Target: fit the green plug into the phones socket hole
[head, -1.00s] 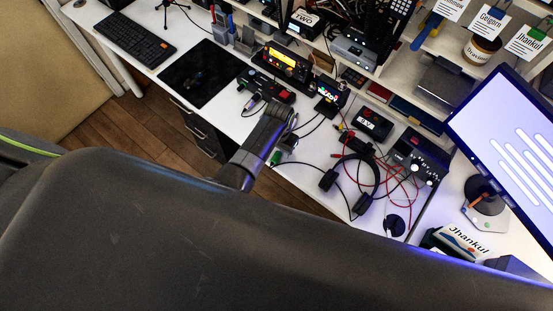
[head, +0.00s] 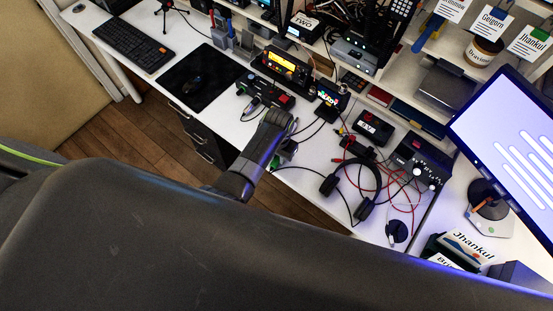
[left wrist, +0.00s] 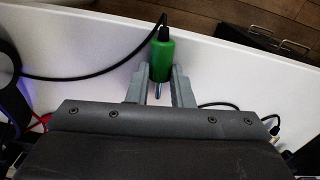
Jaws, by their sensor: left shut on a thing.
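In the left wrist view, the green plug (left wrist: 162,58) sits between the two grey fingers of my left gripper (left wrist: 159,78), which is shut on it. Its metal tip points toward the gripper's body, and a black cord leaves its other end. In the head view, my left gripper (head: 287,149) is over the white desk's front edge, left of the headphones; the plug is hardly visible there. I cannot make out the phones socket hole or its label. My right gripper is not in view.
Headphones (head: 366,197) lie on the desk among red and black cables. A radio with an orange display (head: 286,66), a black box with red buttons (head: 265,91) and a knobbed black unit (head: 416,161) stand behind. A monitor (head: 510,130) is at right.

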